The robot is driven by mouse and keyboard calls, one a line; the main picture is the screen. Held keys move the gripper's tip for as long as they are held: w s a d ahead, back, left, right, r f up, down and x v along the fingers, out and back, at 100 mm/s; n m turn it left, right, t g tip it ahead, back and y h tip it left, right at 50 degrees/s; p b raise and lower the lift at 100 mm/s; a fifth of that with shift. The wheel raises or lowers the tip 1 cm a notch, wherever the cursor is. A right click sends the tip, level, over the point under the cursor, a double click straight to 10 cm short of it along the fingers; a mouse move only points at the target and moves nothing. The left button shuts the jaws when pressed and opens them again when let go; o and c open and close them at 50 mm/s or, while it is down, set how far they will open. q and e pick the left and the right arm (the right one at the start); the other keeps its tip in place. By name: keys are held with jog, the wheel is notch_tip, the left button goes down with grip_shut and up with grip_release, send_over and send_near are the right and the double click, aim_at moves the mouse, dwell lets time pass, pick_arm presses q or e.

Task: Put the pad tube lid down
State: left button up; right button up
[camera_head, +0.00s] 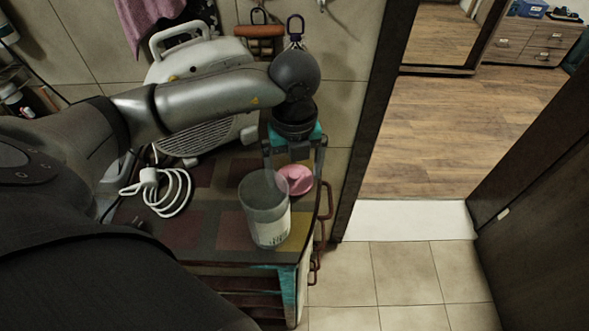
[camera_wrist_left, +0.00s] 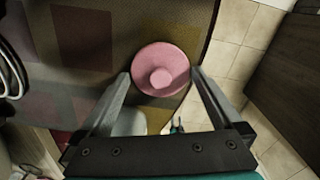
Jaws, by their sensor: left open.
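The pink round lid (camera_head: 299,182) lies on the small table top, just behind and to the right of the clear pad tube (camera_head: 265,212). The tube stands upright near the table's front right corner. My left gripper (camera_head: 291,164) points down at the lid, with its fingers partly hidden. In the left wrist view the lid (camera_wrist_left: 161,71) shows its round central knob, and the open fingers (camera_wrist_left: 160,76) lie on either side of it, with no visible grip. The tube (camera_wrist_left: 130,123) shows partly behind the gripper there. My right gripper is not in view.
A white portable heater (camera_head: 205,100) stands behind on the table, with a coiled white cable (camera_head: 168,195) in front of it. The table's right edge (camera_head: 322,205) is close to the lid. A dark door frame (camera_head: 375,120) stands to the right.

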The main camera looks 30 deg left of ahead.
aim_at(295, 174)
pick_arm(q)
notch_tip(295, 174, up, 12)
jog(key=p, duration=0.1)
jog(key=shift+f, duration=0.15)
dwell(0.5)
